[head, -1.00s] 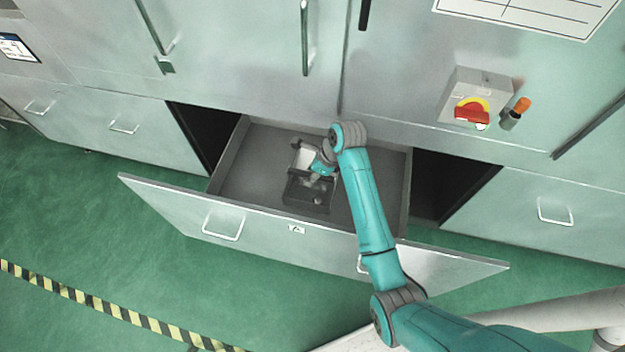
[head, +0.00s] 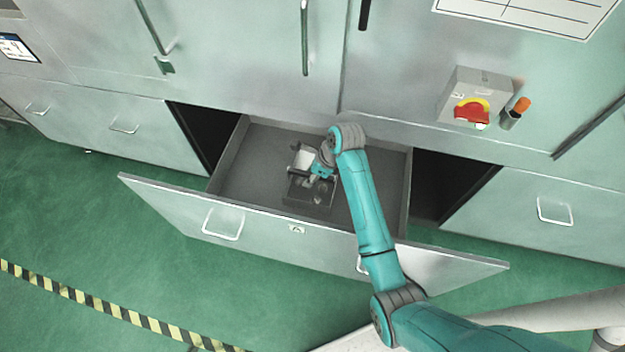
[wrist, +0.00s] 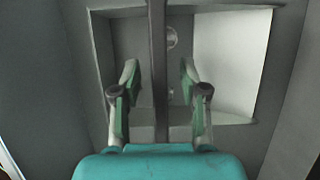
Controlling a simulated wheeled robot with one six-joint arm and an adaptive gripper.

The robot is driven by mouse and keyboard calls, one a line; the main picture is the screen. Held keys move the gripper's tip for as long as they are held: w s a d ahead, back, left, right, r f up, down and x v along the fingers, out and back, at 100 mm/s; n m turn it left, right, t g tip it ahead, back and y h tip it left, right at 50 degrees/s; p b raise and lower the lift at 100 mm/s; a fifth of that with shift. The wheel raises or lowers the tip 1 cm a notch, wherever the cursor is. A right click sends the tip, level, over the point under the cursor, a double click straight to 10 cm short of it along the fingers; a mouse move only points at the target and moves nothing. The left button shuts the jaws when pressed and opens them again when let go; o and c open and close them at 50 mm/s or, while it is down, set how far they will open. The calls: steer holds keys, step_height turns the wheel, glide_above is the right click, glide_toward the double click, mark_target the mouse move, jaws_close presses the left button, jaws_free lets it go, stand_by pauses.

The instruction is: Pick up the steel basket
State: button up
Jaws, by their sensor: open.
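The steel basket (head: 306,204) is a small dark grey open box standing inside the pulled-out drawer. My gripper (head: 318,174) is over it and hides part of it in the head view. In the wrist view the basket's rim (wrist: 97,50) surrounds my gripper (wrist: 158,78). A dark bar, which looks like the basket's handle (wrist: 158,35), runs between the two open fingers. The fingers are on either side of the bar, with a visible gap on both sides. A pale panel (wrist: 232,62) and a small round thing (wrist: 171,39) show inside the basket.
The wide drawer (head: 240,185) is open, with its front panel (head: 275,232) toward me and bare floor around the basket. Cabinet fronts rise behind it. A red and yellow switch (head: 472,111) is at the upper right.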

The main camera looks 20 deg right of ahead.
jaws_close()
steer(key=shift+r, duration=0.15)
